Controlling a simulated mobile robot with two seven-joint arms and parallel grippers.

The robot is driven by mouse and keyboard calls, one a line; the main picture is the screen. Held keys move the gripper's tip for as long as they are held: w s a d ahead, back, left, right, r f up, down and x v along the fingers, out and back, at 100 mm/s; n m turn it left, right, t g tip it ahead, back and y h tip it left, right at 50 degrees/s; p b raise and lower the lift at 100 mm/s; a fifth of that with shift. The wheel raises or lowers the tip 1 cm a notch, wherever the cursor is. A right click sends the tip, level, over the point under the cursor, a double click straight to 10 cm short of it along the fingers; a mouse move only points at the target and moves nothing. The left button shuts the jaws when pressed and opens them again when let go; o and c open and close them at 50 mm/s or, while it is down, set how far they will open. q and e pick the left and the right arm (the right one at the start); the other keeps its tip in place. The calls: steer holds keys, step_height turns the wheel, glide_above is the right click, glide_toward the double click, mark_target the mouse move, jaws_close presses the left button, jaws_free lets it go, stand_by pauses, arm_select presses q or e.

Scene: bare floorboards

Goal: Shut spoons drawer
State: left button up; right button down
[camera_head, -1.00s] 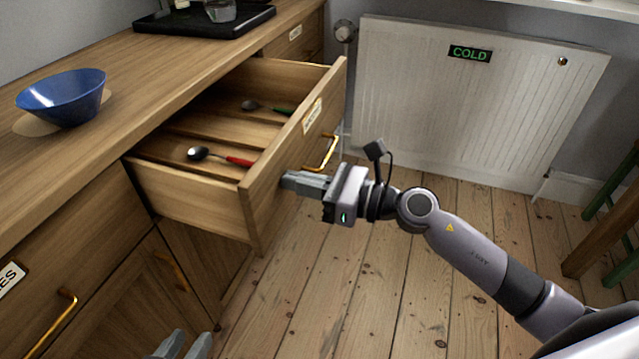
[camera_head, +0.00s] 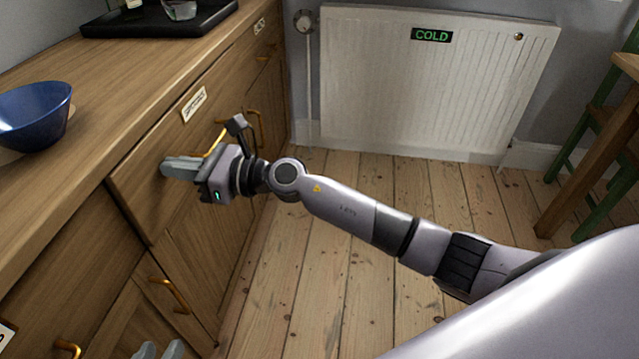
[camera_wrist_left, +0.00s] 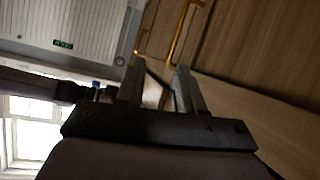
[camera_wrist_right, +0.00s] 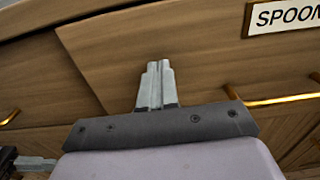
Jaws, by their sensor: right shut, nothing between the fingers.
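The spoons drawer (camera_head: 150,180) is pushed in. Its wooden front looks flush, or nearly so, with the cabinet, and the spoons inside are hidden. Its label (camera_head: 194,104) reads "SPOON", cut off by the frame edge, in the right wrist view (camera_wrist_right: 288,15). Its brass handle (camera_head: 216,140) is behind my right gripper. My right gripper (camera_head: 166,166) is shut and empty, with its fingertips at the drawer front, left of the handle; the right wrist view shows its fingers together (camera_wrist_right: 160,66). My left gripper (camera_head: 158,349) is open and empty, low by the cabinet; its fingers are apart in the left wrist view (camera_wrist_left: 158,75).
A blue bowl (camera_head: 35,115) and a black tray (camera_head: 160,20) are on the counter. A white radiator (camera_head: 430,85) with a "COLD" sign stands at the back wall. A green chair (camera_head: 590,150) and a wooden table leg (camera_head: 590,175) are at right. The floorboards between are clear.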

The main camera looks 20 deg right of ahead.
steer(key=shift+x, duration=0.85)
steer(key=shift+r, duration=0.2)
